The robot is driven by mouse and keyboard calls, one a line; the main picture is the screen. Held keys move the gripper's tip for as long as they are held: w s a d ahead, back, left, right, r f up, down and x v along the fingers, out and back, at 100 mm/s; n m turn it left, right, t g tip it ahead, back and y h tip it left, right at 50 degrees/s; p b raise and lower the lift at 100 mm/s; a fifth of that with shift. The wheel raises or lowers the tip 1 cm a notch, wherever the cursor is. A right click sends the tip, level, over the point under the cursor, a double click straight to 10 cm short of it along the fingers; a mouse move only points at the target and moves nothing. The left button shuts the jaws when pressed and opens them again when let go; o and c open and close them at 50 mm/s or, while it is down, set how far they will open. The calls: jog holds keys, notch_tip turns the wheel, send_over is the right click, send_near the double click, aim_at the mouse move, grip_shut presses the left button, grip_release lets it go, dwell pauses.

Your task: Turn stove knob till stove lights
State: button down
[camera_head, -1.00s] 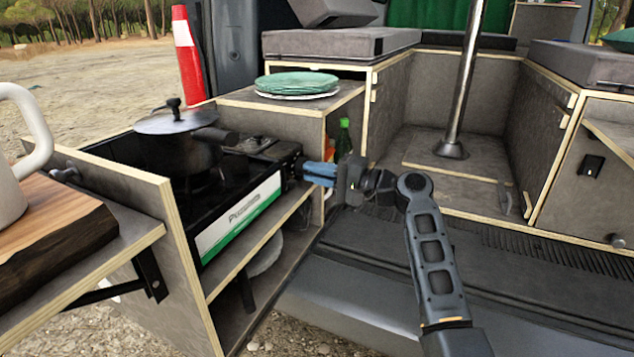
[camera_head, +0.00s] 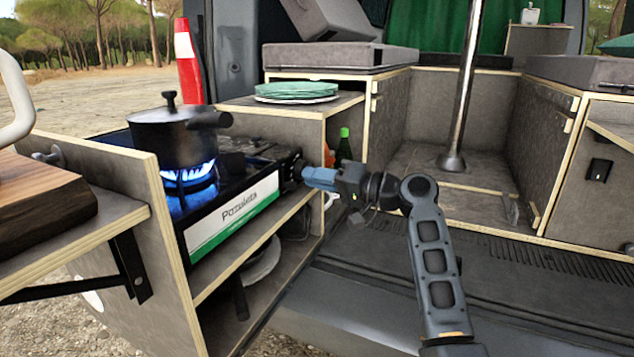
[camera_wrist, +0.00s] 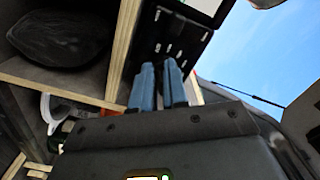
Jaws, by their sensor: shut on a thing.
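The portable stove (camera_head: 237,213) sits on the pull-out shelf, with a white and green "Pozuleta"-like label on its side. A blue flame (camera_head: 190,177) burns under the black pot (camera_head: 178,138). My gripper (camera_head: 308,175) is at the stove's right end, with its blue fingers pointing left at the knob area. The wrist view shows the two blue fingers (camera_wrist: 161,70) close together against the dark slotted stove panel (camera_wrist: 178,45). My gripper is shut on the stove knob. The knob itself is hidden by the fingers in both views.
Wooden panels (camera_head: 118,190) border the stove on the left. Green plates (camera_head: 297,90) rest on the cabinet behind it, and a green bottle (camera_head: 344,145) stands below them. A metal pole (camera_head: 463,90) rises from the van floor. The floor right of the stove is open.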

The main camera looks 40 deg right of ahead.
jog(key=shift+f, duration=0.1)
jog(key=c, duration=1.1)
grip_release()
jog(key=shift+c, duration=0.2)
jog(key=p+v, duration=0.1)
jog(key=v, duration=0.6)
jog(key=shift+s+d, duration=0.15)
jog(key=shift+s, duration=0.2)
